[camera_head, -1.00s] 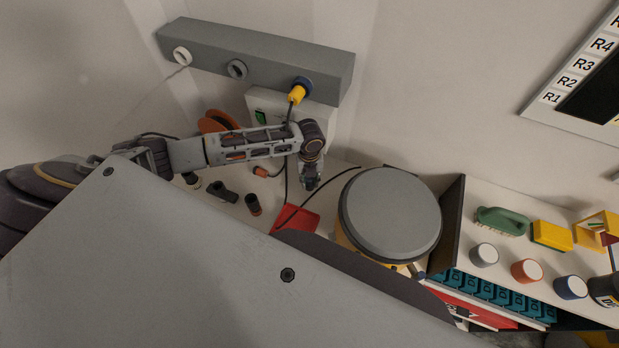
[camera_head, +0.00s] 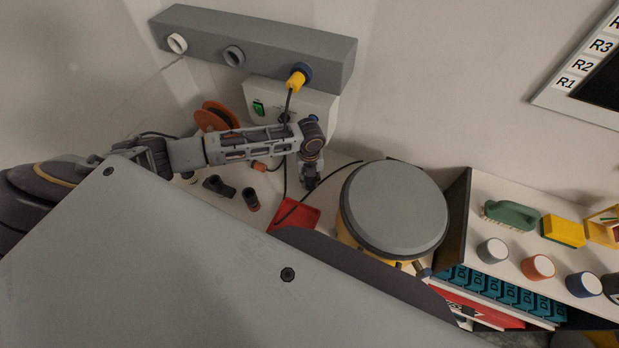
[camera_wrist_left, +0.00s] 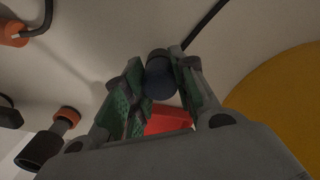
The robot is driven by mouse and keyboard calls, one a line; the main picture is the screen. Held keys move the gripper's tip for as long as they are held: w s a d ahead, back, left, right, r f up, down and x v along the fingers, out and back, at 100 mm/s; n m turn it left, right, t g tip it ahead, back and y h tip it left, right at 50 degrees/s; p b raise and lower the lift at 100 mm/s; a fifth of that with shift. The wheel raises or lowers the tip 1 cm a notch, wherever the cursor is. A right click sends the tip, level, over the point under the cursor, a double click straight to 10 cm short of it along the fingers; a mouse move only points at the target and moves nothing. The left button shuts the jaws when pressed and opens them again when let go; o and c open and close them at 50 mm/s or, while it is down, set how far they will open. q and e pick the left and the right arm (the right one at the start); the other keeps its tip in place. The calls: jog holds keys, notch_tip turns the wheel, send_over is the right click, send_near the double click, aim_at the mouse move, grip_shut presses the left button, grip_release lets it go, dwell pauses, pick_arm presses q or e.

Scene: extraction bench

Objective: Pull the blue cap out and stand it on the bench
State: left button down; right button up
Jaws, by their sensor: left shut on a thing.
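My left gripper (camera_head: 310,182) is low over the bench, between the red tray and the white unit on the wall. In the left wrist view my left gripper (camera_wrist_left: 158,95) is shut on a dark blue, nearly black cylinder, which looks like the blue cap (camera_wrist_left: 160,78). It is between the green-padded fingers, its round end showing. Whether it touches the bench cannot be told. In the head view the gripper largely hides it. My right gripper is not in view.
A red tray (camera_head: 296,214) and a large grey-lidded drum (camera_head: 395,209) stand close to the gripper. Dark fittings (camera_head: 251,200) lie left of it. A black cable passes by. A grey rail (camera_head: 200,36) holds a yellow plug (camera_head: 296,80) in a blue ring.

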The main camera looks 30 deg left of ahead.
pick_arm(q)
jog(key=shift+f, duration=0.35)
dwell(0.6)
jog(key=c, duration=1.1)
grip_release()
jog(key=shift+r, duration=0.15)
jog(key=shift+r, duration=3.6)
jog(key=shift+s, duration=0.1)
